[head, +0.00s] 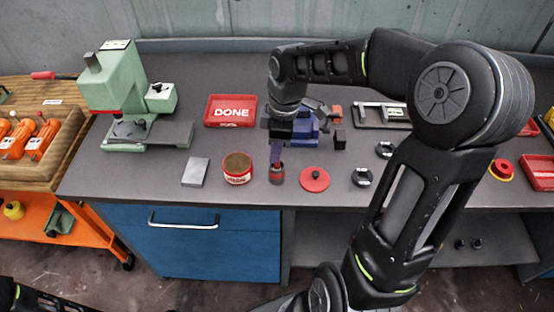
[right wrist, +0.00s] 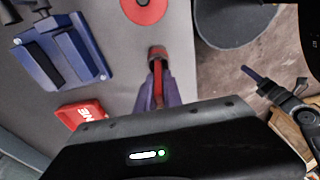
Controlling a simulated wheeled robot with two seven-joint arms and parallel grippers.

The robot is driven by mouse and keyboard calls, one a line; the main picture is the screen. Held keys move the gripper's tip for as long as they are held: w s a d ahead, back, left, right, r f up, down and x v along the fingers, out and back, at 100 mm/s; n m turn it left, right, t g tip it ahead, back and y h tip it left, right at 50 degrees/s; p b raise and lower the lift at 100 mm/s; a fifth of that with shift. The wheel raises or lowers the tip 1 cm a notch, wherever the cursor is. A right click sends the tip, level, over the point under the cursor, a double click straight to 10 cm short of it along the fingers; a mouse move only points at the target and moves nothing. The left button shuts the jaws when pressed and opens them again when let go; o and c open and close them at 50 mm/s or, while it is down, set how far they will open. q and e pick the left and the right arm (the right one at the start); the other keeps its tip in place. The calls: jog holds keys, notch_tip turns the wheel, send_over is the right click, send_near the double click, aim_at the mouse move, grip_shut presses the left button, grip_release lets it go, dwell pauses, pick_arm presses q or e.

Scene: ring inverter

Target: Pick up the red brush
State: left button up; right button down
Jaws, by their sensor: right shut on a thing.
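My right gripper (head: 276,153) points down at the front of the workbench, its purple fingers shut on the red brush. In the right wrist view the brush's thin red handle (right wrist: 158,85) shows between the purple fingers. A short reddish cylinder with a dark middle (right wrist: 158,52) is at the fingers' far end; it also shows below the gripper in the head view (head: 277,174). I cannot tell whether this is the brush's head or a small holder around it. My left gripper (right wrist: 249,73) is small at the right of the right wrist view, away from the bench; its opening is unclear.
A red-and-cream tin (head: 237,169) stands just left of the right gripper, and a red disc (head: 314,179) lies just right. A blue vise (head: 305,128) is behind. A red DONE tray (head: 230,111) and a green press (head: 125,95) stand farther left.

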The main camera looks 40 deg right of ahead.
notch_tip(320, 180, up, 10)
jog(key=shift+b, duration=0.55)
dwell(1.1)
